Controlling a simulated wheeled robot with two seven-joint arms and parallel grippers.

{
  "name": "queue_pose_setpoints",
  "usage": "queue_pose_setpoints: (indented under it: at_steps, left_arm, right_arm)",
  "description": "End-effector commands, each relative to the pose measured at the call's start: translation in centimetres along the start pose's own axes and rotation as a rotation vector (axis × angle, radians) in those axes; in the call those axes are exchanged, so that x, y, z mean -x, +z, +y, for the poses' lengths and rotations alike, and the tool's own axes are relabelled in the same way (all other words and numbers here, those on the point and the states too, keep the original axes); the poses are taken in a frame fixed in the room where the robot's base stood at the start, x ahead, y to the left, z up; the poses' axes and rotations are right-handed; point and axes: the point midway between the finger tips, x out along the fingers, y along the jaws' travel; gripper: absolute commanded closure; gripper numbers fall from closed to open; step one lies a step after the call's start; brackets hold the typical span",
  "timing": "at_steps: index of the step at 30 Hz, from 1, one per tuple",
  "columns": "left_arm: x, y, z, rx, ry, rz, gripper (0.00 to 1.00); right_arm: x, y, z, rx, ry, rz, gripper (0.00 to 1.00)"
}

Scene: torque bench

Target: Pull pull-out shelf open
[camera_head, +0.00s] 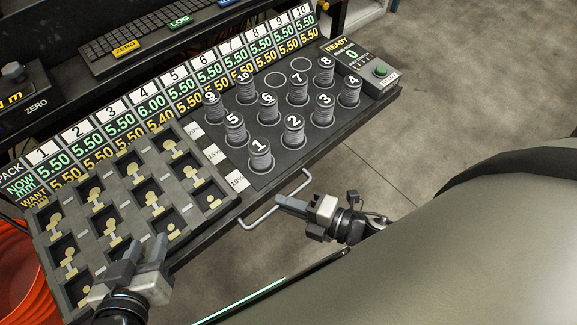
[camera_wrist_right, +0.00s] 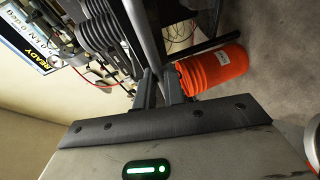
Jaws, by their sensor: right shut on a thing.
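The pull-out shelf (camera_head: 325,143) is a dark board carrying numbered coil springs and a compartment tray. A pale metal bar handle (camera_head: 262,215) juts out from its front edge. My right gripper (camera_head: 282,201) is shut on this handle near its middle. In the right wrist view the bar (camera_wrist_right: 143,40) runs down between the two fingers (camera_wrist_right: 159,88). My left gripper (camera_head: 146,247) is open and empty, over or just above the near part of the tray; its exact height cannot be told.
The compartment tray (camera_head: 107,213) holds small pale pieces. A control box (camera_head: 362,68) with a green button is at the shelf's right end, and a number board (camera_head: 150,105) stands behind. An orange bucket (camera_head: 14,275) is at left. Floor right of the handle is clear.

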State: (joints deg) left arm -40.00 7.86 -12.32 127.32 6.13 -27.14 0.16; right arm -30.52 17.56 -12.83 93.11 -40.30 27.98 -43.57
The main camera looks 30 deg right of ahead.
Motion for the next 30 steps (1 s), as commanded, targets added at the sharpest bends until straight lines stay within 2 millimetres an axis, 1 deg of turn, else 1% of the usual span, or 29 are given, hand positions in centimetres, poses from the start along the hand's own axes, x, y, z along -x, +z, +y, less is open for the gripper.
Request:
queue_pose_setpoints:
  at_steps: [2,3,4,5,19,22,26,30]
  left_arm:
    - [0.0,0.1,0.0,0.001,-0.001,-0.003,0.64]
    - [0.0,0.2,0.0,0.001,-0.001,-0.004,0.64]
    - [0.0,0.2,0.0,0.001,-0.001,-0.005,0.64]
    - [0.0,0.3,0.0,0.001,-0.001,-0.006,0.64]
    - [0.1,0.5,0.0,0.002,-0.002,-0.01,0.64]
    - [0.1,0.4,0.0,0.002,-0.002,-0.01,0.64]
    - [0.1,0.4,0.0,0.002,-0.002,-0.01,0.64]
    - [0.1,0.3,0.0,0.002,-0.001,-0.009,0.64]
  right_arm:
    - [0.1,0.1,-0.2,0.0,-0.006,-0.002,1.0]
    - [0.1,0.1,-0.2,0.0,-0.006,-0.002,0.81]
    - [0.1,0.1,-0.2,0.0,-0.006,-0.002,0.73]
    - [0.1,0.1,-0.2,0.0,-0.006,-0.002,0.68]
    - [0.0,0.1,0.0,0.0,-0.001,-0.003,0.68]
    - [0.4,0.1,-0.1,-0.001,-0.002,-0.003,0.68]
    - [2.1,0.1,-0.2,-0.001,-0.005,-0.003,0.68]
    - [5.2,0.0,-0.2,-0.001,-0.007,-0.003,0.68]
